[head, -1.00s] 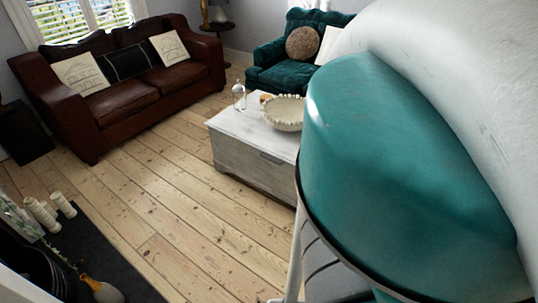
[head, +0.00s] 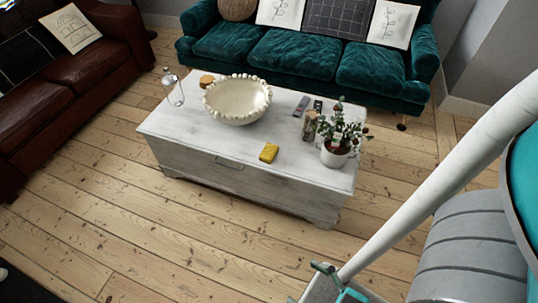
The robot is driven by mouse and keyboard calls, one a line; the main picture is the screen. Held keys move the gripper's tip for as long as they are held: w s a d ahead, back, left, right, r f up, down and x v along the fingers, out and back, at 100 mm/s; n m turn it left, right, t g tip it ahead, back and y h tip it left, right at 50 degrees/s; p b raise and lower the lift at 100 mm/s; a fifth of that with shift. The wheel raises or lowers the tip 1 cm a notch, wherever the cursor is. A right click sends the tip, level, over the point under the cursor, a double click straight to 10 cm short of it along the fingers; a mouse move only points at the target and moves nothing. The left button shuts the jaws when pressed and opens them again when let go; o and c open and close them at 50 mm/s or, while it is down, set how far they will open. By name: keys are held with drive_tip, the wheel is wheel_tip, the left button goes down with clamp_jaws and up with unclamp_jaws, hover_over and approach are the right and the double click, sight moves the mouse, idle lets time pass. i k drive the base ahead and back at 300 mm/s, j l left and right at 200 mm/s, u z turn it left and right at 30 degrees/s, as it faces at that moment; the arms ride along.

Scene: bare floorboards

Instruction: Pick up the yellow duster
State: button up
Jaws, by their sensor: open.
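A small yellow block-like thing, which I take for the yellow duster (head: 269,153), lies on top of the white wooden coffee table (head: 190,130), near its front edge. Nothing touches it. My gripper (head: 336,282) shows partly at the bottom edge, in front of the table and well apart from the duster. It is open, with nothing seen in it, and its lower part is cut off by the frame.
A beaded bowl (head: 237,101), a glass bottle (head: 173,88), remotes (head: 302,106) and a potted plant (head: 338,142) stand on the table. A teal sofa (head: 270,55) is behind it and a brown sofa (head: 45,105) at left. The floorboards in front are clear.

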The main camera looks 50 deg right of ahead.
sight(268, 154)
drive_tip(key=z, duration=0.95)
drive_tip(key=i+j+u, duration=0.1)
drive_tip(key=i+j, duration=0.15)
drive_tip(key=i, duration=0.15)
drive_tip(key=i+j+u, duration=0.1)
drive_tip(key=i+j, duration=0.15)
drive_tip(key=i, duration=0.15)
